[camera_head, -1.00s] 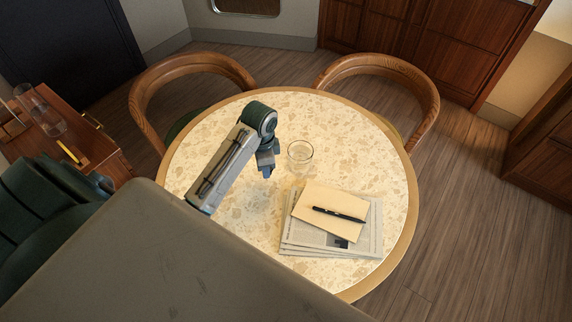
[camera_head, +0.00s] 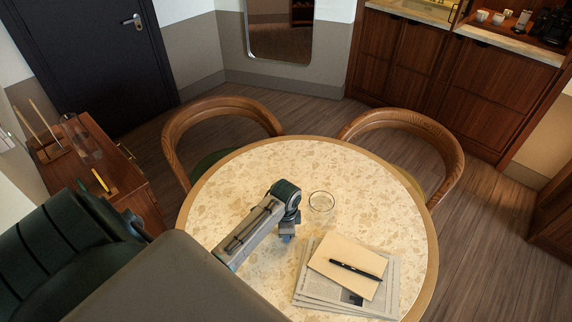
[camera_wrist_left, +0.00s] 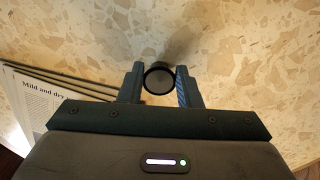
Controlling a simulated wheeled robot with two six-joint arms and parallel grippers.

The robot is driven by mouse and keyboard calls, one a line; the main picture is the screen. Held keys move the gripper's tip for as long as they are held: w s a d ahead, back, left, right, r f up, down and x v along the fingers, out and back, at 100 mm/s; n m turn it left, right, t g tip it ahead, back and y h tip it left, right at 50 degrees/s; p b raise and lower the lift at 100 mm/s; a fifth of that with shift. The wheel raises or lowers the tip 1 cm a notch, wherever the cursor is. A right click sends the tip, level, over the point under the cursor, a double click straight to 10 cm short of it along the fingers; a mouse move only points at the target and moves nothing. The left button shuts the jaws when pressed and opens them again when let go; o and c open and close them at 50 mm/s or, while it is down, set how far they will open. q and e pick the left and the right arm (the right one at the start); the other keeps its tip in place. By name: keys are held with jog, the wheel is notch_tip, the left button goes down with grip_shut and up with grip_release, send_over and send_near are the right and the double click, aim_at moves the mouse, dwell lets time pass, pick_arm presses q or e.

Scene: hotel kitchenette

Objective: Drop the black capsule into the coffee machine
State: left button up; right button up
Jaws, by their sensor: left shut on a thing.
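My left gripper (camera_head: 287,236) is low over the round table, just left of the drinking glass. In the left wrist view its two fingers (camera_wrist_left: 160,84) are closed on the sides of a small round black capsule (camera_wrist_left: 159,80), seen end-on above the speckled tabletop. The capsule cannot be made out in the head view. A black machine (camera_head: 551,27), which looks like the coffee machine, stands on the far counter at the top right, partly cut by the frame edge. My right gripper is not in view.
The round table (camera_head: 226,205) holds a drinking glass (camera_head: 321,202), newspapers (camera_head: 385,290) and an envelope with a pen (camera_head: 356,270). Two wooden chairs (camera_head: 215,112) (camera_head: 408,131) stand behind it. White cups (camera_head: 482,15) sit on the far counter. Floor is open right of the table.

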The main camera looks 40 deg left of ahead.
pick_arm(q)
jog(key=shift+f, duration=0.1)
jog(key=o, duration=0.9)
jog(key=shift+o, duration=0.2)
